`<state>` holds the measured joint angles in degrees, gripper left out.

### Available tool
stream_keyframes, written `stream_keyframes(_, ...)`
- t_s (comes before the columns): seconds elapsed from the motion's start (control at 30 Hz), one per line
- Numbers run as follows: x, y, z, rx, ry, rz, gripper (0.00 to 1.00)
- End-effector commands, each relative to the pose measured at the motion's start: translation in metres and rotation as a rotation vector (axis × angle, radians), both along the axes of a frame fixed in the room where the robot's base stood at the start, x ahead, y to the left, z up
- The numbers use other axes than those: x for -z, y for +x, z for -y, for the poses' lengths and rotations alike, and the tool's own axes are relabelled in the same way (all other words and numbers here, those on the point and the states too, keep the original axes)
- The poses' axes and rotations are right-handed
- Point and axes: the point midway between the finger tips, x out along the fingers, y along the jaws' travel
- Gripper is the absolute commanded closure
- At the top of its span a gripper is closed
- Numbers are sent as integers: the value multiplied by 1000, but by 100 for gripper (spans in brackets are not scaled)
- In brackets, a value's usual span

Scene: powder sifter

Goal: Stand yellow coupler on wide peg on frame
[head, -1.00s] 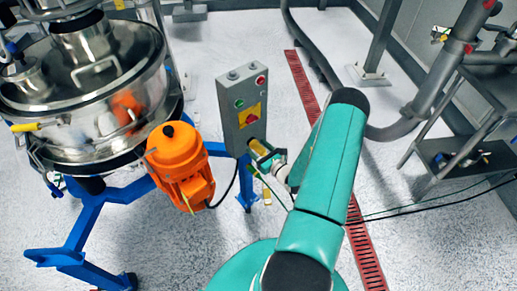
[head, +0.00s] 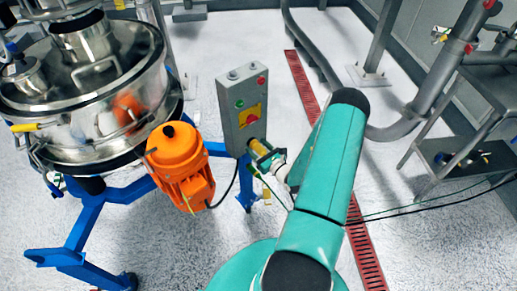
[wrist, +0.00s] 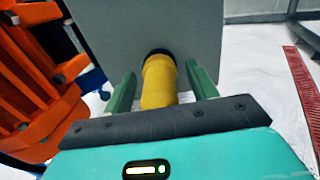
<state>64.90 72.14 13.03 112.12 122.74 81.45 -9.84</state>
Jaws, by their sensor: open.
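The yellow coupler (wrist: 158,85) is between the two green fingers of my gripper (wrist: 160,72) in the wrist view, with a gap on each side. Its far end is dark. In the head view the coupler (head: 257,146) is small, just in front of the grey control box, at my gripper (head: 266,158). My gripper is open around it. I cannot tell whether it rests on a peg; the wide peg is not clearly seen. The blue frame (head: 88,220) carries the steel sifter.
The grey control box (head: 242,108) stands close behind the coupler. An orange motor (head: 180,165) is to the left, beside the steel sifter (head: 85,90). Another small yellow part (head: 266,194) shows below my gripper. Floor to the right is mostly clear, with a red drain strip (head: 303,88).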

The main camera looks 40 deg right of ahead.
Motion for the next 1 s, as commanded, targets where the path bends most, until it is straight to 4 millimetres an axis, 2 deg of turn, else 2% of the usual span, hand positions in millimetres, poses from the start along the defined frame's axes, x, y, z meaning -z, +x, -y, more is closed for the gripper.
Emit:
stream_keyframes(0.17,-1,2,-1,-3,0,4,44)
stream_keyframes(0.4,-2,3,-2,-4,0,5,91)
stream_keyframes(0.47,-2,3,-2,-5,0,5,100)
stream_keyframes(1.0,-1,-12,-4,-6,2,4,100)
